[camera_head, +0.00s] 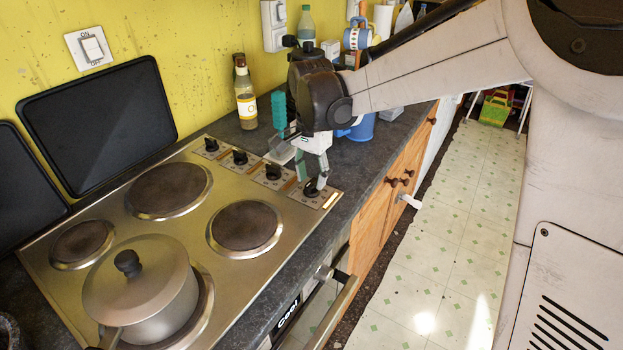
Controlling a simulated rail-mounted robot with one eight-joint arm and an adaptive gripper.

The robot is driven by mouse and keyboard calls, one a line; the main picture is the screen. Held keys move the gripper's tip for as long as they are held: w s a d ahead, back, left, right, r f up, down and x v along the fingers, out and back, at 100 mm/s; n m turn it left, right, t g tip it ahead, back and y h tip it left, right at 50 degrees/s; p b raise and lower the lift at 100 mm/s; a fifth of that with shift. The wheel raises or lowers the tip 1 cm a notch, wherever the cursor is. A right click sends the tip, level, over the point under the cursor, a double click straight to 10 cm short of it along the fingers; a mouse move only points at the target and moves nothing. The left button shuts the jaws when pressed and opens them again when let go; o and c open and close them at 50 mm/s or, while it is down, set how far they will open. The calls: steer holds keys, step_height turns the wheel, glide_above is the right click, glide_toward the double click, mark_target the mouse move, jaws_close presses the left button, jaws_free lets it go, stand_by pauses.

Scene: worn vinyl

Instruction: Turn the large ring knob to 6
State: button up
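The hob's control strip runs along the right side of the steel hob (105,215) and carries a row of black knobs. They are the far knob (211,146), a second knob (240,157), a third knob (272,172) and the nearest knob (313,189). I cannot read the numbers or tell which knob is for the large ring. My gripper (314,179) points down at the nearest knob, with its fingertips at or just above it. The fingers partly cover that knob, and I cannot tell whether they touch it or how far apart they are.
A lidded pot (145,285) stands on the near ring; the other rings are bare. Black panels (100,125) lean on the yellow wall. The oven handle (335,312) projects in front.

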mark_target(314, 183)
step_height(314, 183, up, 11)
stand_by(0.4)
stand_by(0.4)
steer(key=s+d+r+n+t, duration=0.2)
steer(key=s+d+n+t, duration=0.2)
steer(key=s+d, duration=0.8)
steer(key=s+d+f+n+t, duration=0.1)
steer(key=s+d+f, duration=0.1)
steer(key=s, duration=0.4)
steer(key=s+d+f+n+t, duration=0.2)
steer(key=s+d+f, duration=0.1)
steer(key=s, duration=0.3)
steer(key=shift+d+f, duration=0.3)
steer(key=shift+f, duration=0.4)
stand_by(1.7)
